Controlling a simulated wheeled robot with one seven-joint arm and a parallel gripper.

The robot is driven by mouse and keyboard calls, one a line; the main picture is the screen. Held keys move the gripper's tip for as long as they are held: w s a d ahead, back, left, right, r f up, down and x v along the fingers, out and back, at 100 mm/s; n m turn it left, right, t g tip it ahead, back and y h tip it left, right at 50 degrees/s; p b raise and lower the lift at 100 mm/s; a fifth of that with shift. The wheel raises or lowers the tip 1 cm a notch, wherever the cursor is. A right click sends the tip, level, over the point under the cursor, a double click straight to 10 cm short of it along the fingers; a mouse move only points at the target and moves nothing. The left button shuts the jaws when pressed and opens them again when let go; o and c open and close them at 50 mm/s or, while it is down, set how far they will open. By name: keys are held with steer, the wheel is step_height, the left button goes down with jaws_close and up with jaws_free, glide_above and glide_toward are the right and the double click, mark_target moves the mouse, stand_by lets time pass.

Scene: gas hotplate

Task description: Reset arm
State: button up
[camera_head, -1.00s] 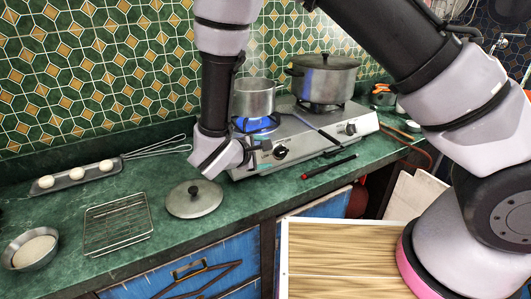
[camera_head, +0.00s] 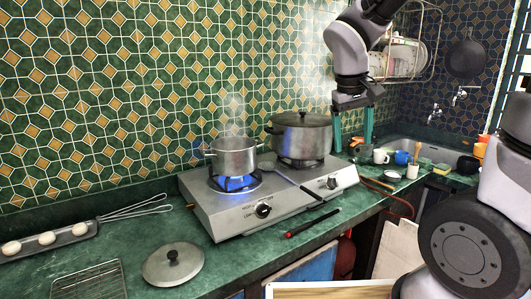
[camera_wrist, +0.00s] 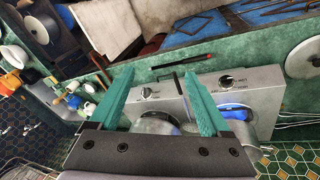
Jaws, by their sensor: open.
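My gripper (camera_head: 352,128) is raised above the counter, just right of the gas hotplate, with its teal fingers apart and pointing down. It is empty; in the wrist view the two fingers (camera_wrist: 160,98) show wide apart. The gas hotplate (camera_head: 240,212) stands on the green counter. A small steaming pot (camera_head: 235,158) sits over a blue flame on its left burner. A large lidded pot (camera_head: 302,137) sits on its right burner. A ladle (camera_head: 290,176) lies across the hotplate between them.
A loose lid (camera_head: 173,264), a wire rack (camera_head: 88,282) and a tray with eggs (camera_head: 45,243) lie left of the hotplate. A red-and-black pen-like tool (camera_head: 312,223) lies in front. Cups (camera_head: 381,156), a sink (camera_head: 425,150) and a dish rack (camera_head: 405,58) are at right.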

steer(key=s+d+r+m+t+y, duration=0.4)
steer(key=s+r, duration=0.3)
steer(key=r, duration=0.3)
steer(key=shift+r+m+t, duration=0.15)
steer(key=shift+m+t, duration=0.25)
steer(key=shift+m, duration=0.5)
steer(key=shift+w, duration=0.1)
stand_by(1.1)
